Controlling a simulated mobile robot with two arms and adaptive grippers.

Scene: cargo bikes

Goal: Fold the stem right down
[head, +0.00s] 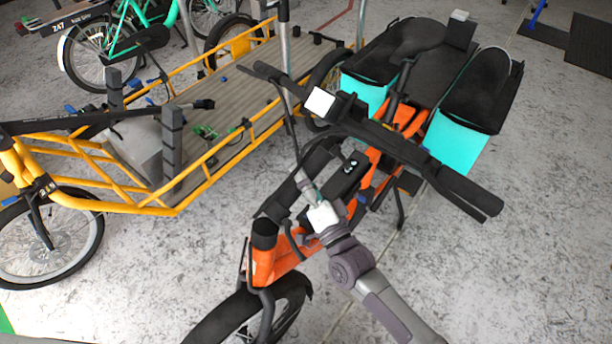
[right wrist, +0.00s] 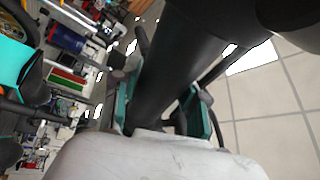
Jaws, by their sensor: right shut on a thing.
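The orange cargo bike (head: 275,265) stands at the centre, its front wheel low in the head view. Its black stem (head: 282,196) rises at a slant from the head tube, and the wide black handlebar (head: 400,150) extends from upper left to lower right. My right gripper (head: 309,190) reaches in from below at the stem; its contact there is partly hidden. In the right wrist view, the teal fingers of the right gripper (right wrist: 165,112) are on either side of the thick black stem (right wrist: 182,62), shut on it. My left gripper is out of view.
Turquoise boxes (head: 458,140) flank the orange bike's rear. Speckled floor (head: 520,260) is free at the right.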

